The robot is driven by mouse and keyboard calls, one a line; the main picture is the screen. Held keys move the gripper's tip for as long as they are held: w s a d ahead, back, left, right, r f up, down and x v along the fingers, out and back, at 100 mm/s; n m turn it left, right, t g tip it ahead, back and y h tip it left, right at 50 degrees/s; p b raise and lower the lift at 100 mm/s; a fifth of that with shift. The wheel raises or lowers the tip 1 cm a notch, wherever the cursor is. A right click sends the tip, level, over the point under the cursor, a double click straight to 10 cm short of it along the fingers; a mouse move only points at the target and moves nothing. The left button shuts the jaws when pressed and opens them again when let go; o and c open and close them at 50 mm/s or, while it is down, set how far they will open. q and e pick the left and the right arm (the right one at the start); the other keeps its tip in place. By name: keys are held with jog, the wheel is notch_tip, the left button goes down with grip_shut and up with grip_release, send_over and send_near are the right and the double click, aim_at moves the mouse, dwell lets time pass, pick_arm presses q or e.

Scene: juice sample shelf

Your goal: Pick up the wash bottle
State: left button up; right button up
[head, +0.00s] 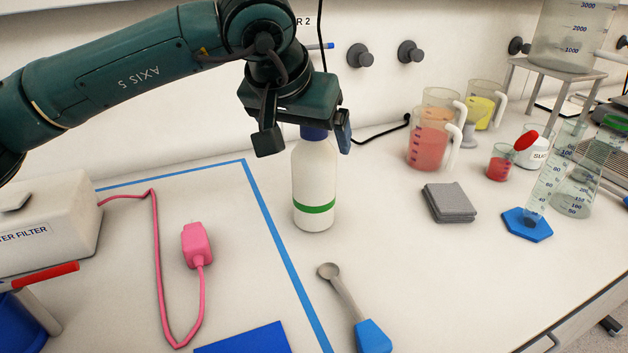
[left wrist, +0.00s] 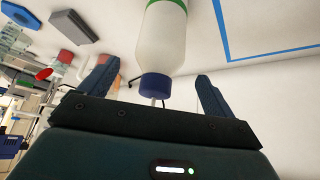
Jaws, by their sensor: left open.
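The wash bottle (head: 314,180) is white with a green band and a dark blue cap. It stands upright on the bench, just right of the blue tape line. My left gripper (head: 302,140) is above it, with its open fingers on either side of the cap; I cannot tell whether they touch it. In the left wrist view the bottle (left wrist: 162,40) appears upside down, its blue cap between the two spread fingers of my left gripper (left wrist: 153,95). The bottle's top is partly hidden by the gripper in the head view. My right gripper is not in view.
A spoon with a blue handle (head: 372,336) lies in front of the bottle. A pink plug and cable (head: 197,246) lie to the left. Grey folded cloths (head: 449,202), a jug of red liquid (head: 430,142) and a blue-based cylinder (head: 527,224) stand to the right.

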aim_at(314, 147)
pick_arm(q)
jog(key=x, duration=0.5)
jog(key=shift+d+r, duration=0.1)
jog(key=shift+s, duration=0.1)
jog(key=shift+c, duration=0.3)
jog(key=c, duration=1.7)
jog(key=shift+r, duration=0.1)
